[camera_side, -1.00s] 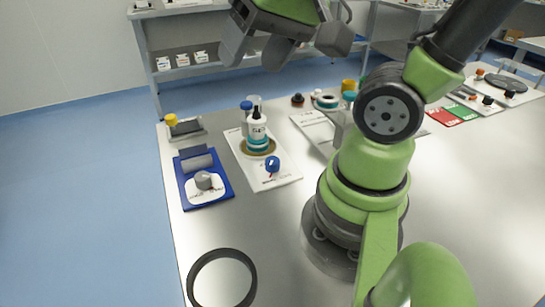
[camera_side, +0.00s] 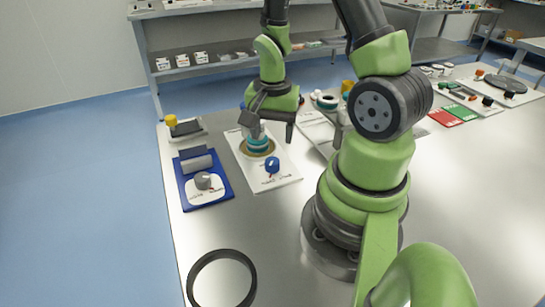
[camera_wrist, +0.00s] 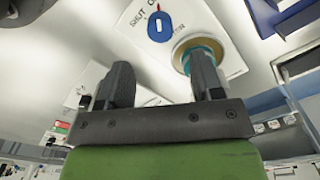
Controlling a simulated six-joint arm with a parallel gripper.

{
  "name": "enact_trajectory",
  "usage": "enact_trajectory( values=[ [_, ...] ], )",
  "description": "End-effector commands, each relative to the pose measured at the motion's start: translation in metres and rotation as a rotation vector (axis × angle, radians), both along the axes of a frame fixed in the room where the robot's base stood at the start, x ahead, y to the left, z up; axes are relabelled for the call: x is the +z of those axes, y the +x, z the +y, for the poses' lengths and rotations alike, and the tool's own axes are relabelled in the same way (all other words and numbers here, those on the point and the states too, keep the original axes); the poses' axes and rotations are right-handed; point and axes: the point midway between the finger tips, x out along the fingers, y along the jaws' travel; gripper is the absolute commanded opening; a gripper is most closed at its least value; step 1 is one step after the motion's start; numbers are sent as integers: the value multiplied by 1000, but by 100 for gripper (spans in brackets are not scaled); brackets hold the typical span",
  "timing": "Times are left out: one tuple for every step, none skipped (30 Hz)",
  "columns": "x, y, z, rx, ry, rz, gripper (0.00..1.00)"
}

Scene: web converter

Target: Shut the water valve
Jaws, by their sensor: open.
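The water valve is a blue knob (camera_side: 272,165) on a white board (camera_side: 282,181) in the side view. In the wrist view the blue knob (camera_wrist: 160,27) has a white bar and a red mark at its upper edge. The board reads SHUT beside the knob, and another label at the top is partly cut off. My gripper (camera_side: 270,130) is open, pointing down above the board, behind the knob in the side view. In the wrist view its fingers (camera_wrist: 162,75) are apart with nothing between them, and the knob lies beyond them.
A blue panel with a grey knob (camera_side: 203,180) lies left. A dark ring (camera_side: 222,252) lies in front on bare table.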

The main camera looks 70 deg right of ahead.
Motion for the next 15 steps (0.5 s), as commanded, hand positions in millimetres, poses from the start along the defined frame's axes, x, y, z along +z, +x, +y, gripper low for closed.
enact_trajectory(
  values=[
    [-9,-1,1,0,5,8,60],
    [-14,-1,1,1,5,8,60],
    [-21,-1,1,1,5,8,60],
    [-26,-1,1,0,5,7,60],
    [-30,-1,1,1,4,7,60],
    [-36,-1,1,2,3,7,60],
    [-41,-1,1,1,3,7,60],
    [-45,-1,1,2,3,6,60],
    [-50,-1,1,1,3,5,60],
    [-54,-1,1,1,3,5,60],
    [-57,0,1,1,3,4,60],
    [-61,0,1,2,3,4,60],
    [-63,0,1,2,3,2,60],
    [-65,0,1,2,2,3,60],
    [-68,0,1,2,2,2,60]
  ],
)
